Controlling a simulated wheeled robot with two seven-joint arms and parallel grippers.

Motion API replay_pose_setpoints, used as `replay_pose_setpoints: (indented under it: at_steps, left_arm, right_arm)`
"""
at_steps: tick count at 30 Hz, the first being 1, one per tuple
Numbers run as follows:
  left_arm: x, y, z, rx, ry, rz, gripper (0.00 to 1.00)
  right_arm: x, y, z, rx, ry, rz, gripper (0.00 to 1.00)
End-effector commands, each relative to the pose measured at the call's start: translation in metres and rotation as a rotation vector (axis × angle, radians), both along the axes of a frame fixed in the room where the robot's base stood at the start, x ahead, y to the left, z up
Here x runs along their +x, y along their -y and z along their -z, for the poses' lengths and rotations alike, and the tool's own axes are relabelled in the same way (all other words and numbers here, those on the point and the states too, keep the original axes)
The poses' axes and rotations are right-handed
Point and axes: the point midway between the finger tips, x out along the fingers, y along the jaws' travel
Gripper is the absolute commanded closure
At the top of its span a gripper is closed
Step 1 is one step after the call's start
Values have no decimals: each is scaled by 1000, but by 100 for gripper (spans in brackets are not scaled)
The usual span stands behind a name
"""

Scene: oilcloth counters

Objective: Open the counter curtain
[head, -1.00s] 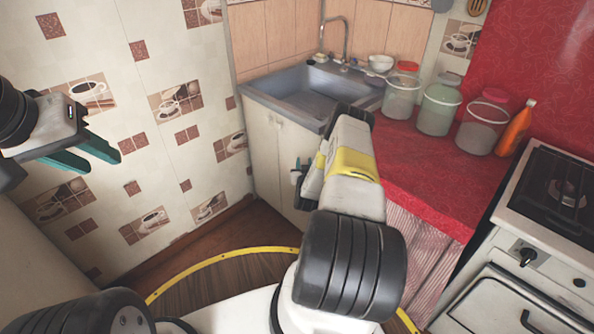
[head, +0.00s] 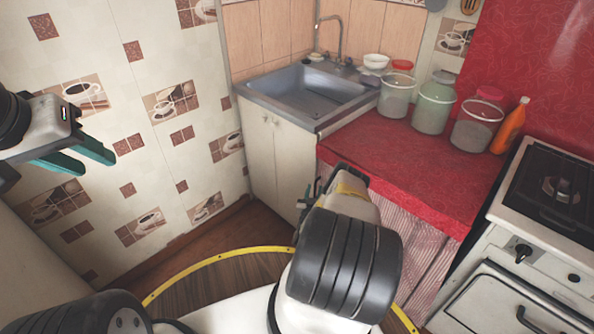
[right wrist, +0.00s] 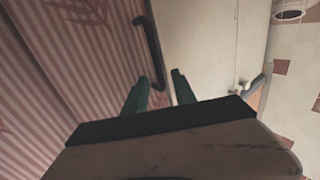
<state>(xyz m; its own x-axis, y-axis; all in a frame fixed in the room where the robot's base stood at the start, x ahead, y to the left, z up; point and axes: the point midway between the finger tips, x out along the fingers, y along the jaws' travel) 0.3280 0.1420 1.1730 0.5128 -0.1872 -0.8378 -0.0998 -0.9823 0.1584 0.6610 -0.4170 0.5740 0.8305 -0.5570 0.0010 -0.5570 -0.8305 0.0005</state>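The counter curtain (head: 428,262) is pink and white striped cloth hanging below the red counter. It fills the left of the right wrist view (right wrist: 60,95). A black curved handle (right wrist: 150,45) stands at the curtain's edge, beside a pale cabinet face. My right gripper (right wrist: 160,84) is open, its two teal fingers apart, with the handle's lower end just before and between them; I cannot tell whether they touch. My left gripper (head: 98,162) is open and empty, in front of the tiled wall at left.
The red counter (head: 410,170) holds several jars and an orange bottle (head: 509,126). A sink (head: 305,92) sits over a white cabinet (head: 272,160) at the back. A stove (head: 545,225) stands close on the right. Some wooden floor shows between cabinet and my base.

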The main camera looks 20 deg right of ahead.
Motion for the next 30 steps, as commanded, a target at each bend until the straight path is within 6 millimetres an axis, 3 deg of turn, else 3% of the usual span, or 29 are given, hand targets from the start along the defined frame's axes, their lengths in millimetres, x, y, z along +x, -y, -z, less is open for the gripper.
replay_pose_setpoints:
  at_steps: [11, 16, 17, 30]
  left_arm:
    - [0, 0, 0, 0, 0, 0, 64]
    - [0, 0, 0, 0, 0, 0, 64]
    - [0, 0, 0, 0, 0, 0, 64]
    - [0, 0, 0, 0, 0, 0, 64]
  right_arm:
    - [8, 5, 0, 1, -1, -1, 67]
    - [7, 5, 0, 1, -1, -1, 99]
    - [7, 5, 0, 1, -1, -1, 100]
    - [7, 5, 0, 1, -1, -1, 100]
